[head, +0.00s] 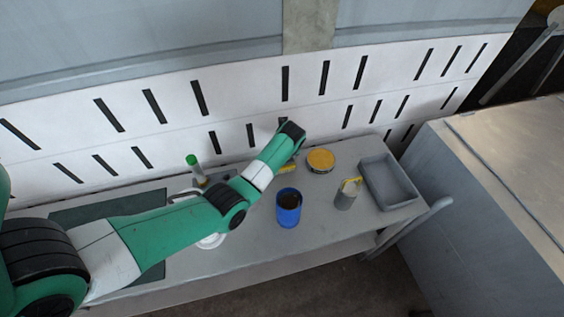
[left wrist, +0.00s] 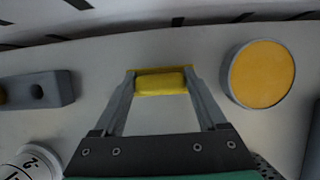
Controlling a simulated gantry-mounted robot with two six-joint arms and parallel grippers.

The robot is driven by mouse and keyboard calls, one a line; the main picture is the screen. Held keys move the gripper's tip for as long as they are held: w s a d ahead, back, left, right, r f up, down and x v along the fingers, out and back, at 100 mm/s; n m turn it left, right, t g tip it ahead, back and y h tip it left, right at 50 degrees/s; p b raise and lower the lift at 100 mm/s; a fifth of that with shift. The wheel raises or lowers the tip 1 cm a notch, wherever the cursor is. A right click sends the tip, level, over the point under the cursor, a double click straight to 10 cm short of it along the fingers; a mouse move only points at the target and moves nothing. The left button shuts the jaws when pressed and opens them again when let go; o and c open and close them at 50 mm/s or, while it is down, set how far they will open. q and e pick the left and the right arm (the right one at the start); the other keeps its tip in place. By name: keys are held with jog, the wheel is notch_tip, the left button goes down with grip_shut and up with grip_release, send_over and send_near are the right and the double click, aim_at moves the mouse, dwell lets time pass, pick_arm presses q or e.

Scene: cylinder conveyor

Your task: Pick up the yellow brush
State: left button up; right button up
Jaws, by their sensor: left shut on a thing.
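The yellow brush (left wrist: 160,83) lies crosswise between the two fingertips of my left gripper (left wrist: 160,80) in the left wrist view. The fingers are shut on it, one at each end of the visible yellow part. In the head view a small yellow piece of the brush (head: 288,169) shows just below my left wrist, near the back of the table. My arm hides the fingers there. I cannot tell whether the brush still touches the table. My right gripper is in neither view.
A yellow-topped round tin (head: 320,160) stands close to the right. A green-capped bottle (head: 195,166) stands left. A slotted white wall (head: 230,105) rises behind the table.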

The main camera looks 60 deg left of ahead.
pick_arm(q)
notch_tip(320, 180, up, 9)
jog(key=p, duration=0.4)
jog(key=shift+w, duration=0.1)
jog(key=shift+r, duration=0.4)
